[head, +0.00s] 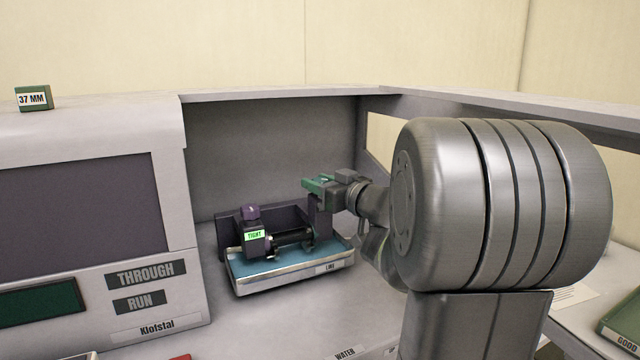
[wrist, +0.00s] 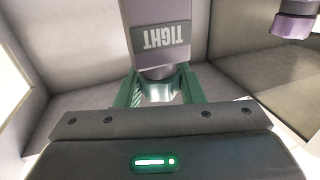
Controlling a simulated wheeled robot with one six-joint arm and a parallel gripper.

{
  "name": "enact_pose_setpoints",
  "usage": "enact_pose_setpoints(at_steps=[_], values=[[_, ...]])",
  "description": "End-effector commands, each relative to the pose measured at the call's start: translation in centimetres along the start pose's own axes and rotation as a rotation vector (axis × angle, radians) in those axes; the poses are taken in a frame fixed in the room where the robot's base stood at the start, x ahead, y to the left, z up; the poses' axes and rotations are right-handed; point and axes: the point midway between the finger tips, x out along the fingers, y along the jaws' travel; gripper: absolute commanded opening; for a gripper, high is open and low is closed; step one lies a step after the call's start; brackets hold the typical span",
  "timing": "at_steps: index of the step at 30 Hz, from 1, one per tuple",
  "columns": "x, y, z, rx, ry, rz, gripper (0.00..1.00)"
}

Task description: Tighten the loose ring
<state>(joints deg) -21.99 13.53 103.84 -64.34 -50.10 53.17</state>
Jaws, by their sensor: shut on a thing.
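A fixture with two dark purple posts stands on a blue-topped tray (head: 290,271) in the head view. The left post (head: 252,238) has a purple cap and a lit green TIGHT label. My gripper (head: 318,184) is at the top of the right post (head: 319,223). In the wrist view, its green fingers (wrist: 166,92) are shut around a silver ring (wrist: 160,90). The ring sits against a purple block (wrist: 158,35) whose TIGHT label is grey and upside down, not lit. The fingers partly cover the ring's sides. In the head view the ring is hidden.
A grey machine (head: 90,210) with a dark screen and THROUGH and RUN labels stands to the left. A green 37 MM block (head: 34,98) is on top of it. Low walls enclose the bay behind and right. A green GOOD box (head: 622,325) is at far right.

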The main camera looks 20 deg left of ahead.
Motion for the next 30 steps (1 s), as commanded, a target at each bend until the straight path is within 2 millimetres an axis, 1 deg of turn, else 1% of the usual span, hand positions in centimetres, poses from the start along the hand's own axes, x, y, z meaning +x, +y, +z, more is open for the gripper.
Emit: enact_pose_setpoints(at_steps=[8, 21, 30], values=[[0.08, -0.06, 0.01, -0.004, 0.004, 0.046, 0.12], [0.11, -0.04, 0.01, -0.008, 0.009, 0.215, 0.12], [0.11, 0.07, -0.01, -0.009, 0.013, 0.301, 0.12]])
